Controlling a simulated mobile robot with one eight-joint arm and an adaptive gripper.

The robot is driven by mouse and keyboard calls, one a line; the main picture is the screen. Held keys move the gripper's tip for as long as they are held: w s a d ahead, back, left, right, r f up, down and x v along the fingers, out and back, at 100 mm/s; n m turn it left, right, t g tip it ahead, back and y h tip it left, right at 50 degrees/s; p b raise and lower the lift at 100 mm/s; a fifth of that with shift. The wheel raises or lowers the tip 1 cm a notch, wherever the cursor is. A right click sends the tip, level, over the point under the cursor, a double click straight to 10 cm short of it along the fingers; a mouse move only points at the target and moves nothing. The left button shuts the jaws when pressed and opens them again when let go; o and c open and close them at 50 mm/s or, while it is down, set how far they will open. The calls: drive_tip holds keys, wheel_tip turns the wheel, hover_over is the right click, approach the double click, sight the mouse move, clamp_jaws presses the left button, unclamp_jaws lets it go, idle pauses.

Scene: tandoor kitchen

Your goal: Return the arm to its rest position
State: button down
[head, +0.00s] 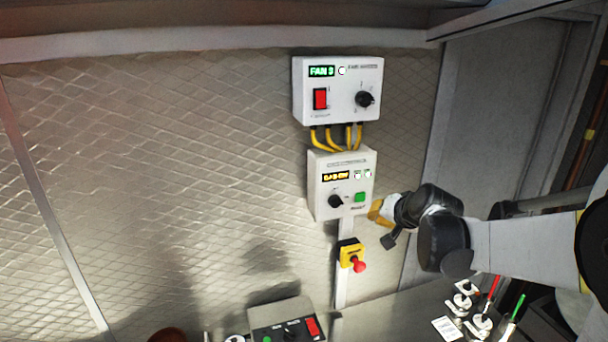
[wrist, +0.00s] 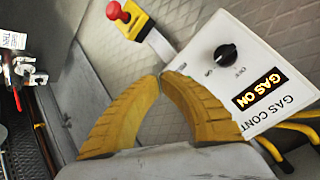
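My gripper (head: 378,212) has yellow fingers and is beside the lower right of the white gas control box (head: 322,204) on the wall. In the wrist view its two fingers (wrist: 161,76) curve together and their tips meet, with nothing seen between them. The gas control box (wrist: 212,75) is to the right of the fingertips there, with a black knob and a lit display reading GAS ON. My arm reaches in from the right in the head view.
A fan box (head: 337,110) reading FAN 3 hangs above, joined by yellow cables. A red button on a yellow box (head: 350,254) is below. Another control panel (head: 289,325) stands at the bottom. Valves with red and green handles (head: 481,325) are at lower right. The wall's left is clear.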

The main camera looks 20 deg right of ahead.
drive_tip(key=s+a+f+n+g+b, duration=0.1)
drive_tip(key=s+a+f+n+b, duration=0.1)
drive_tip(key=s+a+f+b, duration=0.4)
drive_tip(key=s+a+f+n+g+b, duration=0.1)
drive_tip(key=s+a+f+n+b, duration=0.2)
drive_tip(key=s+a+f+b, duration=0.3)
drive_tip(key=s+a+f+n+g+b, duration=0.1)
drive_tip(key=s+a+f+n+b, duration=0.2)
drive_tip(key=s+f+b, duration=1)
drive_tip(key=a+f+b, duration=0.3)
drive_tip(key=f+b, duration=0.6)
drive_tip(key=f, duration=0.2)
drive_tip(key=shift+s+a+f+g+y, duration=0.15)
drive_tip(key=shift+a+f+g+y, duration=0.05)
drive_tip(key=shift+a+g+y, duration=0.15)
